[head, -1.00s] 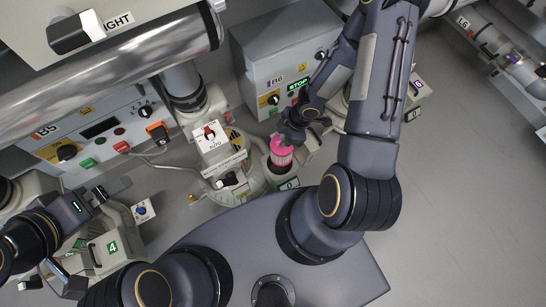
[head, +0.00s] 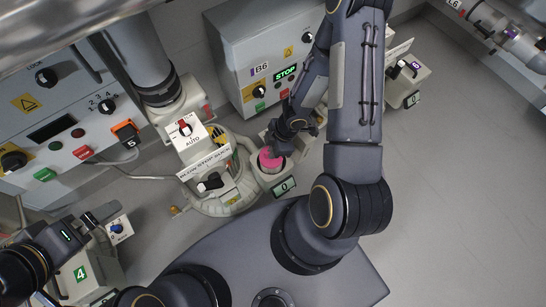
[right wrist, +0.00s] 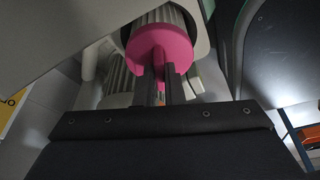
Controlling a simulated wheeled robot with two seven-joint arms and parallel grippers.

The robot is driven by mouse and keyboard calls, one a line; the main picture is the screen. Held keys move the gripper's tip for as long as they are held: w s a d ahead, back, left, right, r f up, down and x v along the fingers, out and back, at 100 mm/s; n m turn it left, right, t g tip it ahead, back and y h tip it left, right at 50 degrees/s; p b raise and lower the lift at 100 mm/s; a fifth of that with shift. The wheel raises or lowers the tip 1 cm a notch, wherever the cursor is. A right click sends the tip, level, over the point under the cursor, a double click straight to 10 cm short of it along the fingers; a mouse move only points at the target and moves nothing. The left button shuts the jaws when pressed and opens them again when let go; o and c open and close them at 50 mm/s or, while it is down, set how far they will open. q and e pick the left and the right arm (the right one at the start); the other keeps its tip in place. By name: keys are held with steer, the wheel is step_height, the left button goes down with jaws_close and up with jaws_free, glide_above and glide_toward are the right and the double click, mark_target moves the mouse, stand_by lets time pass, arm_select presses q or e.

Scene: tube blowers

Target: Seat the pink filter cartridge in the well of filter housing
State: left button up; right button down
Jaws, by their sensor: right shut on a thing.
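The pink filter cartridge (head: 271,159) is upright in the round well of the pale filter housing (head: 271,185). In the head view only its pink top shows; its lower body is hidden by the well wall. My right gripper (head: 275,146) is shut on the top of the cartridge. In the right wrist view the two dark fingers (right wrist: 160,85) meet the pink cap (right wrist: 160,45). Whether the cartridge touches the bottom of the well is hidden. My left gripper (head: 95,216) is at the lower left, far from the housing, with its fingers unclear.
A pale machine with an AUTO switch box (head: 186,138) stands left of the housing. The B6 control box (head: 262,55), its display reading STOP, stands behind. A small display (head: 284,186) reading 0 sits in front. Open grey floor (head: 460,200) lies to the right.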

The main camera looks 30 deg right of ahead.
mark_target(271, 161)
step_height(271, 161, down, 4)
steer(key=b, duration=0.3)
steer(key=shift+r, duration=0.35)
steer(key=shift+f, duration=0.15)
steer(key=c, duration=1.5)
jaws_free()
steer(key=shift+c, duration=0.2)
